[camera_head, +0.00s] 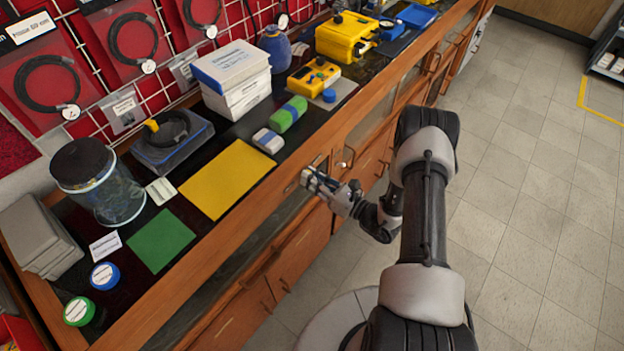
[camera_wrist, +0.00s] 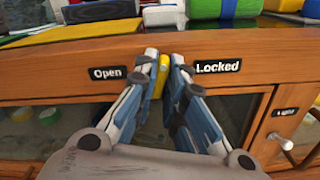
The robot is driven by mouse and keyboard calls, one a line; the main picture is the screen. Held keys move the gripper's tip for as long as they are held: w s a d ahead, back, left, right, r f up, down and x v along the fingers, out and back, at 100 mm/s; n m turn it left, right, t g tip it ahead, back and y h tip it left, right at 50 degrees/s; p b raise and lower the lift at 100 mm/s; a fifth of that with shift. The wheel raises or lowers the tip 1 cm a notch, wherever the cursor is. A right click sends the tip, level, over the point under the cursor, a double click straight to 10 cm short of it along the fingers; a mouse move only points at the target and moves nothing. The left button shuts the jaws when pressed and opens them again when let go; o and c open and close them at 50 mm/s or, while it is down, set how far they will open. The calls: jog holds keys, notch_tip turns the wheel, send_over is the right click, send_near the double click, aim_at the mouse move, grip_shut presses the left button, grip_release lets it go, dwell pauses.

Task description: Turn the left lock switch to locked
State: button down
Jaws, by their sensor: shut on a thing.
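In the wrist view, the left lock switch (camera_wrist: 162,72) is a small yellow lever on the wooden front rail of the bench. It stands nearly upright between a black "Open" label (camera_wrist: 108,73) on its left and a black "Locked" label (camera_wrist: 218,66) on its right. My gripper (camera_wrist: 163,68) has its fingertips on either side of the lever and is closed on it. The lever's lower part and pivot are partly hidden by the fingers. In the head view, my gripper (camera_head: 312,178) is at the bench's front rail, and the switch is hidden there.
Below the rail are glass-fronted doors, with a metal knob (camera_wrist: 281,141) to the right. On the bench top lie a yellow mat (camera_head: 226,178), a green mat (camera_head: 161,240) and a green-and-blue block (camera_head: 288,114). The floor (camera_head: 520,200) on the right is clear.

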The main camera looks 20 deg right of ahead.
jog(key=m, duration=0.5)
jog(key=shift+m, duration=0.3)
dwell(0.4)
jog(key=c, duration=1.7)
grip_release()
jog(key=shift+o, duration=0.2)
jog(key=v, duration=1.2)
